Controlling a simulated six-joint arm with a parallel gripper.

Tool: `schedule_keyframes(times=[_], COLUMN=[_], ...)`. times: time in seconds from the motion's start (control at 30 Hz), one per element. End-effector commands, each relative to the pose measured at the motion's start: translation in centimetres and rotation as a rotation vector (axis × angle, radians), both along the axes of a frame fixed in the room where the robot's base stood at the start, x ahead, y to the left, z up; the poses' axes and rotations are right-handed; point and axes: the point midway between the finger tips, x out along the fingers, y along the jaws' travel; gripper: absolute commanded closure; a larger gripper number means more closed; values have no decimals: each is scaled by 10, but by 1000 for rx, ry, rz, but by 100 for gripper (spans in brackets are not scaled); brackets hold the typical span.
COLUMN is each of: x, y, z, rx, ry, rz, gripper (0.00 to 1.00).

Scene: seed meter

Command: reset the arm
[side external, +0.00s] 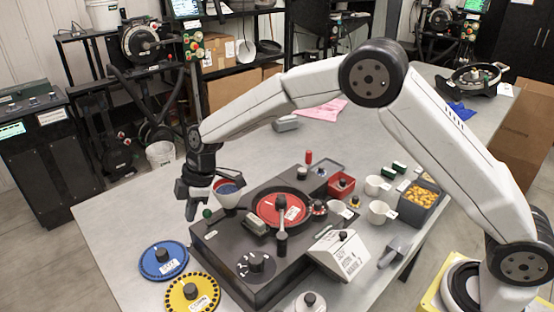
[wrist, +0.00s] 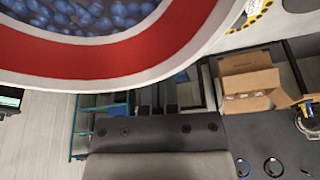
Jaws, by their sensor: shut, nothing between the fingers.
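My gripper (side external: 191,212) hangs over the far left edge of the dark meter base (side external: 215,245), shut and empty. The wrist view shows a red-banded rim (wrist: 110,60) with blue seeds (wrist: 90,14) very near the camera, at the top left. A dark and grey block at the bottom of that view looks like part of my gripper. The base carries a red disc (side external: 280,208), a black knob (side external: 256,262) and an upright lever (side external: 282,230).
A blue disc (side external: 163,260) and a yellow disc (side external: 192,293) lie left of the base. The table's left side is clear.

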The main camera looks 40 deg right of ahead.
Motion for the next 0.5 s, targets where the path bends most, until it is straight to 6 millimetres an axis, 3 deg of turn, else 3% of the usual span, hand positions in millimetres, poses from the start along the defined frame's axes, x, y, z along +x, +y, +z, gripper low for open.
schedule_keyframes(times=[0.2,0.5], x=[3,2], y=[15,7], z=[0,38], rx=[1,2], ry=[-1,-4], rz=[4,1], gripper=[100,100])
